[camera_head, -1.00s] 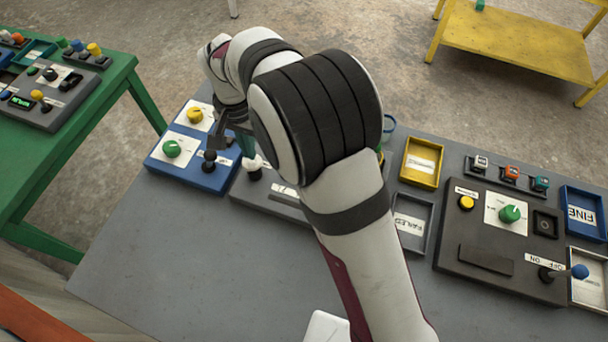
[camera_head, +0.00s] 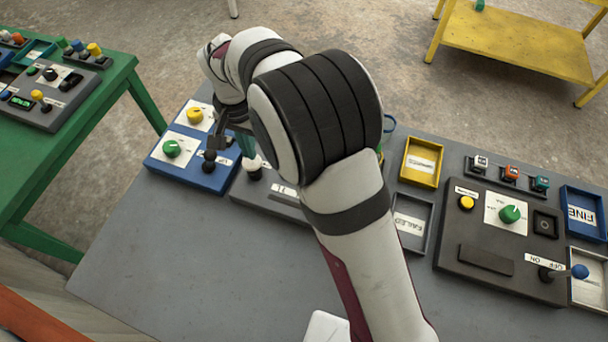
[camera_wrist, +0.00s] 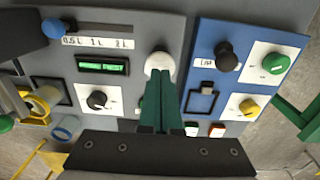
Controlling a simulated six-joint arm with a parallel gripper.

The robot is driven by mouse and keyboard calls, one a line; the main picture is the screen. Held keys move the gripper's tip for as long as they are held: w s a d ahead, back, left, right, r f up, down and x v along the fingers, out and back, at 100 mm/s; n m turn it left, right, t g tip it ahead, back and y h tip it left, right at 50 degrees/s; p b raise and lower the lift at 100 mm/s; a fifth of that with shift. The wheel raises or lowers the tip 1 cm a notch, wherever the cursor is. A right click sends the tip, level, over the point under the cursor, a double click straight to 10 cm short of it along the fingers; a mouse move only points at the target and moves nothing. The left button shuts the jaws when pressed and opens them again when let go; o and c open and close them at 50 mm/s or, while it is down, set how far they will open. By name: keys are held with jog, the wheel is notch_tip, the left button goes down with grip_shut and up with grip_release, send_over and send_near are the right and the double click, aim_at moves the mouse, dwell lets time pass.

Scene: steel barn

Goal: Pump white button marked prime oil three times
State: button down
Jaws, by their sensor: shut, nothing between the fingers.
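The white button (camera_wrist: 159,62) is round and sits on a grey panel (camera_wrist: 130,90) in the wrist view. It also shows in the head view (camera_head: 254,163), on a dark base, partly beside my arm. My gripper (camera_wrist: 161,78) is shut and empty, its green fingers together. In the wrist view the fingertips overlap the lower edge of the white button; whether they touch it or hover above it I cannot tell. In the head view my arm hides most of the grey panel, and any prime oil label is not readable.
A green-lit display (camera_wrist: 102,65), a black knob (camera_wrist: 97,100) and a blue-tipped lever (camera_wrist: 52,28) share the panel. A blue panel (camera_head: 196,160) with a black-knobbed control stands close beside it. A yellow tray (camera_head: 421,163) is to the right. The grey table's front left is clear.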

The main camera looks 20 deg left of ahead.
jog(key=shift+f, duration=1.5)
notch_tip(320, 180, up, 8)
jog(key=shift+f, duration=0.25)
dwell(0.5)
dwell(0.5)
jog(key=shift+d+r, duration=0.15)
jog(key=shift+d, duration=0.05)
jog(key=s+d+r+m+y, duration=0.1)
jog(key=s+d+r+m, duration=0.2)
jog(key=d, duration=0.9)
jog(key=s+d+r+m, duration=0.1)
jog(key=s+d+r, duration=0.3)
jog(key=d, duration=0.8)
jog(key=s+d+f+m, duration=0.1)
jog(key=s+d, duration=0.5)
jog(key=s, duration=0.4)
jog(key=shift+d+f+m+y, duration=0.3)
jog(key=shift+d+y, duration=0.05)
jog(key=shift+y, duration=0.05)
